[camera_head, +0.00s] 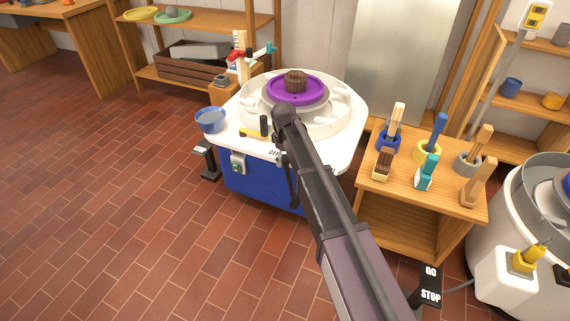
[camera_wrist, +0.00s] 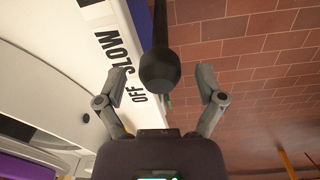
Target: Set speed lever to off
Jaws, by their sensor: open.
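The speed lever (camera_wrist: 160,72) is a dark rod with a rounded black knob, seen in the wrist view. It stands out beside the white edge lettered OFF (camera_wrist: 139,94) and SLOW (camera_wrist: 116,57). Its knob end is level with the space between the two words in the picture. My gripper (camera_wrist: 165,74) is open, with one finger on each side of the knob and gaps visible. Whether it touches the lever at any point cannot be told. In the head view my arm covers most of this area; the OFF lettering (camera_head: 274,153) shows on the white wheel table (camera_head: 345,130).
A wooden tool stand (camera_head: 400,190) is right of my arm. A pedal (camera_head: 205,158) is left. Floor at left is clear.

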